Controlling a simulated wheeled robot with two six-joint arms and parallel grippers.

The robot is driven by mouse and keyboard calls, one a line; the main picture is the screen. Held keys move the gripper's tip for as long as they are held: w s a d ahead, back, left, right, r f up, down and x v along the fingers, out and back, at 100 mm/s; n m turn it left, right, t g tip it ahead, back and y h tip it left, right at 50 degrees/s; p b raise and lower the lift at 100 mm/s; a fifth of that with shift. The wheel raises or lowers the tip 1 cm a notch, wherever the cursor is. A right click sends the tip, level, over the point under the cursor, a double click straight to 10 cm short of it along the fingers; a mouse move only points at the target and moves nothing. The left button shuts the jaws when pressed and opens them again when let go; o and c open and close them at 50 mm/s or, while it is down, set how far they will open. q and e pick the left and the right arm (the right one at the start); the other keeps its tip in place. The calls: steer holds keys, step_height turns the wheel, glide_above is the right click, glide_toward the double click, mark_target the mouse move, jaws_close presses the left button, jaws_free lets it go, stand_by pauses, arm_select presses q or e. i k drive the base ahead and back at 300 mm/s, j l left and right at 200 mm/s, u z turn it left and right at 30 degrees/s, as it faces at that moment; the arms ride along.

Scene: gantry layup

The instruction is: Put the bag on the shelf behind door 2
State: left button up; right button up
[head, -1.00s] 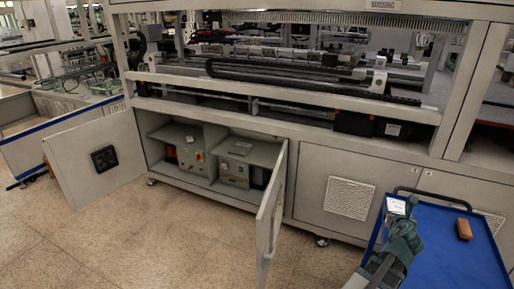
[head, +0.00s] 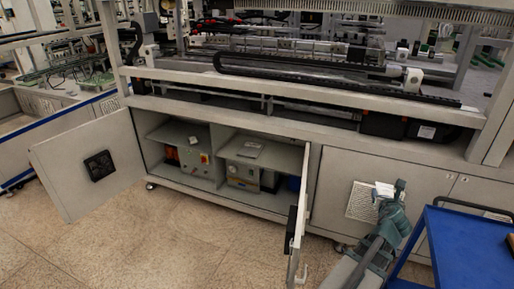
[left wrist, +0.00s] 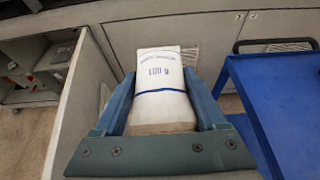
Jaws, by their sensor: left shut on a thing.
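The bag is a small white packet with blue print and a blue band; it fills the middle of the left wrist view (left wrist: 160,80) and shows small in the head view (head: 384,189). My left gripper (head: 390,193) is shut on it, with blue-grey fingers on both sides. It is in front of the closed cabinet panel, right of the open doors. Two doors stand open, a left one (head: 80,165) and a right one (head: 299,215). Between them are two compartments with shelf surfaces (head: 240,146). I cannot read a door number. My right gripper is not in view.
Control boxes (head: 195,160) and other equipment stand inside the compartments. The right open door juts towards me, between my left gripper and the compartments. A blue cart (head: 465,245) stands at the right. The floor (head: 170,240) before the open cabinet is clear.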

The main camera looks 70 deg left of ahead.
mark_target(282, 163)
steer(key=k+j, duration=0.15)
steer(key=j, duration=0.3)
steer(key=k+j, duration=0.1)
steer(key=j, duration=0.4)
steer(key=k+j, duration=0.15)
steer(key=j, duration=0.3)
steer(key=k+j, duration=0.1)
steer(key=j, duration=0.4)
steer(key=k+j, duration=0.15)
steer(key=j, duration=0.3)
steer(key=k+j, duration=0.1)
steer(key=j, duration=0.4)
steer(key=k+j, duration=0.15)
steer(key=j, duration=0.3)
steer(key=k+j, duration=0.1)
steer(key=j, duration=0.4)
